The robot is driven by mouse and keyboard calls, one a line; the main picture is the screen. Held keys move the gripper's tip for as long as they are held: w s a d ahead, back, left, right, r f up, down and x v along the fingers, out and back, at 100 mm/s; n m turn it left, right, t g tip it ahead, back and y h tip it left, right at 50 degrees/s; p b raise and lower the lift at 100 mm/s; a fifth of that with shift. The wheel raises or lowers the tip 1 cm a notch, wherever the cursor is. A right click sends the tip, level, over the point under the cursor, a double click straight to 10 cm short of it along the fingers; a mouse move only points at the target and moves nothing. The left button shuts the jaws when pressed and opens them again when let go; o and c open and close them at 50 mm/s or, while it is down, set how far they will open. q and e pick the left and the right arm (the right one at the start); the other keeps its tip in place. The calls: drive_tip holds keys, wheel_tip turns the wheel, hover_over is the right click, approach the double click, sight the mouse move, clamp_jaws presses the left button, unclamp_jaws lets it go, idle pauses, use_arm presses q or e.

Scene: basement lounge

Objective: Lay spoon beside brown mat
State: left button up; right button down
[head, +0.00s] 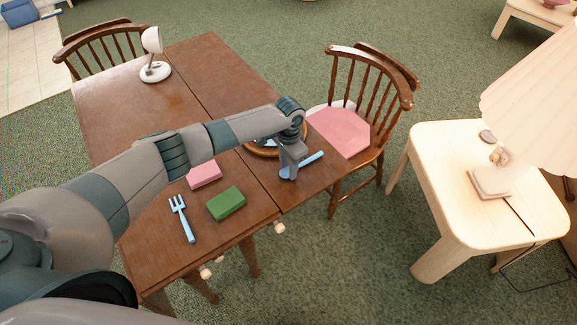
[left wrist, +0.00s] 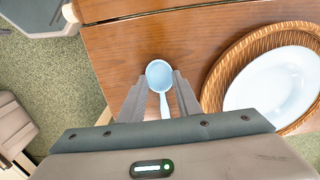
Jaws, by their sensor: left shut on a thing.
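The light blue spoon (head: 309,160) is in the jaws of my left gripper (head: 289,173), at the table's near right part. In the left wrist view the spoon's bowl (left wrist: 159,73) points away from the left gripper (left wrist: 160,88), and its handle runs between the two fingers. The spoon is low over the table; I cannot tell whether it touches the wood. The round brown woven mat (left wrist: 228,64) lies to the right of the spoon there, apart from it, with a white plate (left wrist: 272,86) on it. In the head view my arm hides most of the mat (head: 262,153). My right gripper is not in view.
On the wooden table (head: 120,110) lie a blue fork (head: 182,217), a green block (head: 226,203) and a pink block (head: 205,174). A white lamp (head: 154,60) stands at the far end. A chair with a pink seat (head: 340,131) stands close by the right edge.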

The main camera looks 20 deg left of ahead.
use_arm(q)
drive_tip(key=o, duration=1)
drive_tip(key=shift+f, duration=0.1)
wheel_tip(320, 180, up, 12)
drive_tip(key=b, duration=0.3)
